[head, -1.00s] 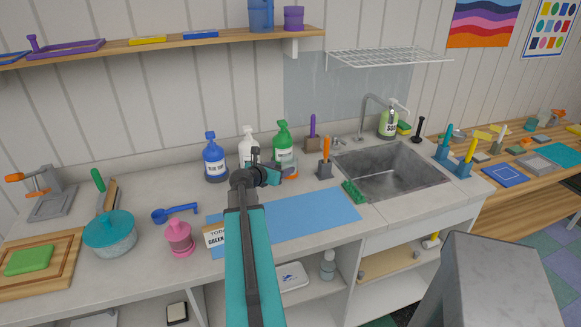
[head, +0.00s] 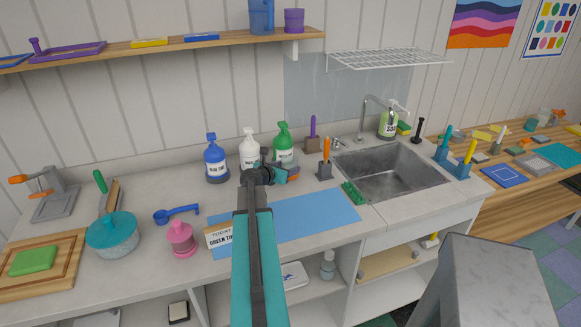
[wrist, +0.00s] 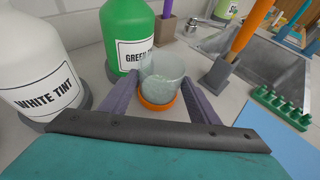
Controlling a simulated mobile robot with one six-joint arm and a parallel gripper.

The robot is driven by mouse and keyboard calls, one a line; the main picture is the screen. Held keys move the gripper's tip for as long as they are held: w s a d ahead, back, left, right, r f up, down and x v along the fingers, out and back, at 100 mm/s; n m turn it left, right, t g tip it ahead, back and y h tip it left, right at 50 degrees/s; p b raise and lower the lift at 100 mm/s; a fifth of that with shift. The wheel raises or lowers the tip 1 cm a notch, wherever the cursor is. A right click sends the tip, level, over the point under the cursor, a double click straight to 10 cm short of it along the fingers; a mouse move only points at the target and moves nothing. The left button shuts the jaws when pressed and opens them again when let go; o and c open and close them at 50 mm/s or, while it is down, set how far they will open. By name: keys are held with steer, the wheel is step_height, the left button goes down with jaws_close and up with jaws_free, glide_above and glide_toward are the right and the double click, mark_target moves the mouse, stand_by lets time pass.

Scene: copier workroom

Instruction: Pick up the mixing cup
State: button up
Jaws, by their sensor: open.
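The mixing cup (wrist: 162,82) is a clear cup on an orange base in the wrist view. It stands upright on the counter in front of the green tint bottle (wrist: 126,35). My gripper (wrist: 152,78) is open, with one finger on each side of the cup; I cannot tell whether either finger touches it. In the head view my gripper (head: 286,174) is at the tint bottles and hides the cup.
The white tint bottle (wrist: 40,60) is close on the left. An orange-handled tool in a grey block (wrist: 218,78) and a green rack (wrist: 282,104) are on the right, by the sink (head: 390,172). A blue mat (head: 315,215) lies in front.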

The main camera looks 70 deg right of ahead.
steer(key=shift+d+f, duration=0.25)
steer(key=shift+d, duration=0.25)
steer(key=c, duration=0.9)
steer(key=shift+s+r, duration=0.1)
steer(key=shift+s+a+r+b, duration=0.1)
steer(key=shift+a+r+b, duration=0.1)
steer(key=shift+r+b, duration=0.15)
step_height(320, 180, up, 6)
steer(key=b, duration=0.1)
steer(key=s+a+b, duration=0.2)
steer(key=s+a, duration=0.1)
steer(key=a, duration=0.1)
steer(key=s+a+b, duration=0.2)
steer(key=s+a, duration=0.1)
steer(key=s, duration=0.1)
steer(key=shift+a, duration=0.4)
